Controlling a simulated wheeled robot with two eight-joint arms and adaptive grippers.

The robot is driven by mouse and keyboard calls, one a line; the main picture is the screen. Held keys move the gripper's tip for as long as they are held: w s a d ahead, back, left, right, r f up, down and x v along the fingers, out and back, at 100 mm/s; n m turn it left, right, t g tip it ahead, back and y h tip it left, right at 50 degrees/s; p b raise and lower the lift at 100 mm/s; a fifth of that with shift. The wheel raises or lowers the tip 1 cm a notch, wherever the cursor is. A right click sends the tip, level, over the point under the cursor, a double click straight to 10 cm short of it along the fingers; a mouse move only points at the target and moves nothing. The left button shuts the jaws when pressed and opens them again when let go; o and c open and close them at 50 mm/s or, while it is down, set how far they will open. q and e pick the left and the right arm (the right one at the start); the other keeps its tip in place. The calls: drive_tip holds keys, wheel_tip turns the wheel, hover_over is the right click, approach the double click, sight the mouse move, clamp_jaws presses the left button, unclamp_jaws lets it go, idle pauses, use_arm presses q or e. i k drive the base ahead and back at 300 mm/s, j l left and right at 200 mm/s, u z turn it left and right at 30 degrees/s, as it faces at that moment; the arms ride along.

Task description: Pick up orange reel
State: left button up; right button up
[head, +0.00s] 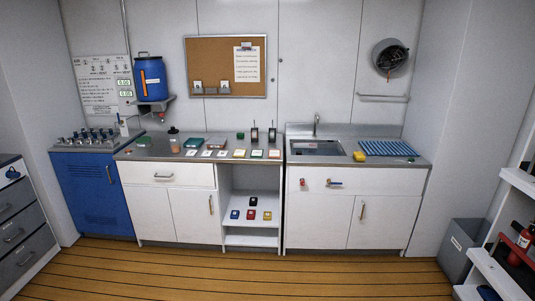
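I cannot make out an orange reel for certain in the head view. Several small coloured items lie on the open shelf (232,223) under the counter: a blue one (235,214), a red one (250,214), a yellow one (267,215) and a black one (253,201). They are too small to identify. A round grey holder (391,58) with dark contents hangs on the back wall at the upper right. Neither of my grippers is in view.
The steel counter (148,152) holds several small items, a sink (317,149), a yellow item (359,156) and a blue ribbed mat (388,148). A blue barrel (150,79) sits on a wall bracket. A grey bin (466,248) stands right. The wooden floor (240,268) is clear.

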sight(254, 134)
drive_tip(key=i, duration=1.15)
drive_tip(key=i+l+u, duration=0.15)
drive_tip(key=i, duration=0.95)
